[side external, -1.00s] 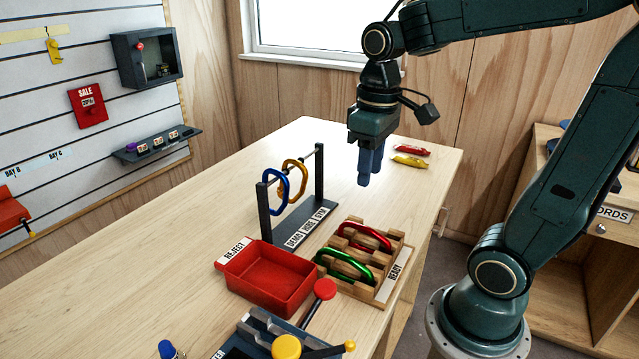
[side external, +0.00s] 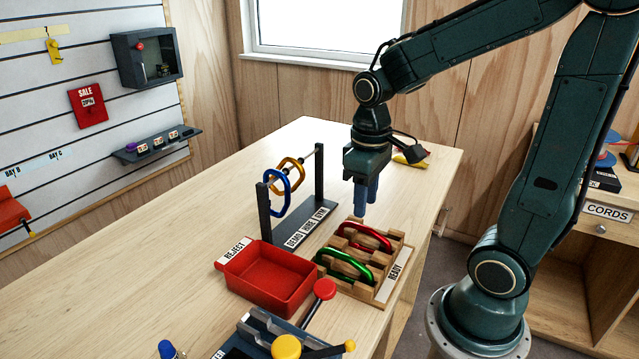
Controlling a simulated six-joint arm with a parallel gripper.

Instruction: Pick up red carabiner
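The red carabiner (side external: 368,236) rests in the back slot of the wooden rack (side external: 380,292) labelled READY. A green carabiner (side external: 345,265) lies in the slot in front of it. My gripper (side external: 362,208) points down just above and behind the red carabiner, with a small gap between them. Nothing shows between its blue fingers. They overlap in this view, so I cannot tell how far apart they are.
The red REJECT tray (side external: 258,297) stands left of the rack. Behind it, a dark stand (side external: 319,178) holds a blue carabiner (side external: 276,193) and an orange one (side external: 291,174) on a bar. A red-knobbed lever (side external: 325,289) rises in front of the rack.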

